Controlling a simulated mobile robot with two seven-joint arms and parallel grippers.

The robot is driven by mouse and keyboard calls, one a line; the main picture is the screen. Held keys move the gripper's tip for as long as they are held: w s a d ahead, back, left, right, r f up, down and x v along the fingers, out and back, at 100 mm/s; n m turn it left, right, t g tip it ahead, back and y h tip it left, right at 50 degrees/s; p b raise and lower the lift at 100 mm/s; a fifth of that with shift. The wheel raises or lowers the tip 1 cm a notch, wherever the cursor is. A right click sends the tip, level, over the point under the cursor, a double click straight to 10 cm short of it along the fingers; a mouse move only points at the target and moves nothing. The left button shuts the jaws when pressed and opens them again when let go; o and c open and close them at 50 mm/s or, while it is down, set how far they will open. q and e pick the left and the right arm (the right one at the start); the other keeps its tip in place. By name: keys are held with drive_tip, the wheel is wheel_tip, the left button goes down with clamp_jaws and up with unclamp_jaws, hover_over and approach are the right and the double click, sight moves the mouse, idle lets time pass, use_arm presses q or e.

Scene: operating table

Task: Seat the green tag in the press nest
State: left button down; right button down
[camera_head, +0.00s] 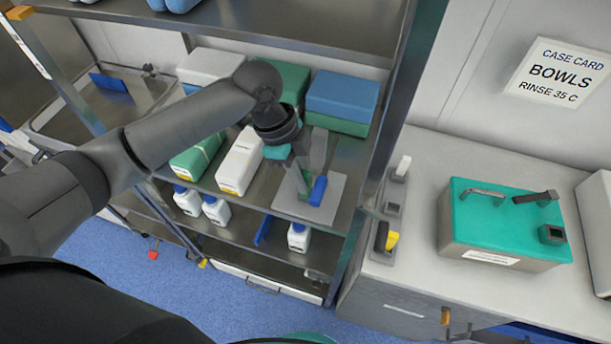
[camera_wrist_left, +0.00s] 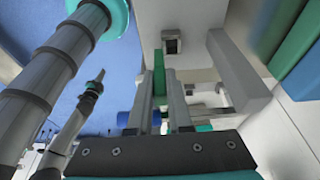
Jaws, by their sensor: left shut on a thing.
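My left gripper (camera_head: 303,181) is over the pale base plate (camera_head: 329,208) of the press on the shelf. Its fingers (camera_wrist_left: 161,100) are shut on the green tag (camera_wrist_left: 159,76), a narrow upright strip in the left wrist view. The tag also shows as a green sliver (camera_head: 307,177) in the head view. The press has a grey upright (camera_head: 319,147) and a blue handle (camera_head: 318,191). A dark square socket (camera_wrist_left: 172,42) shows beyond the tag; I cannot tell whether it is the nest. My right gripper (camera_wrist_left: 98,80) shows small and edge-on in the left wrist view.
White (camera_head: 240,161) and green (camera_head: 199,156) packs lie left of the press, with blue and green boxes (camera_head: 343,97) behind. A shelf post (camera_head: 379,140) stands to the right. A teal-lidded case (camera_head: 505,222) sits on the counter. Bottles (camera_head: 217,210) stand below.

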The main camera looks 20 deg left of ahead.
sight(306, 179)
use_arm(q)
drive_tip(key=w+f, duration=0.2)
drive_tip(key=shift+f, duration=0.75)
drive_tip(key=shift+f, duration=0.15)
drive_tip(key=c, duration=0.8)
unclamp_jaws()
drive_tip(key=shift+c, duration=0.2)
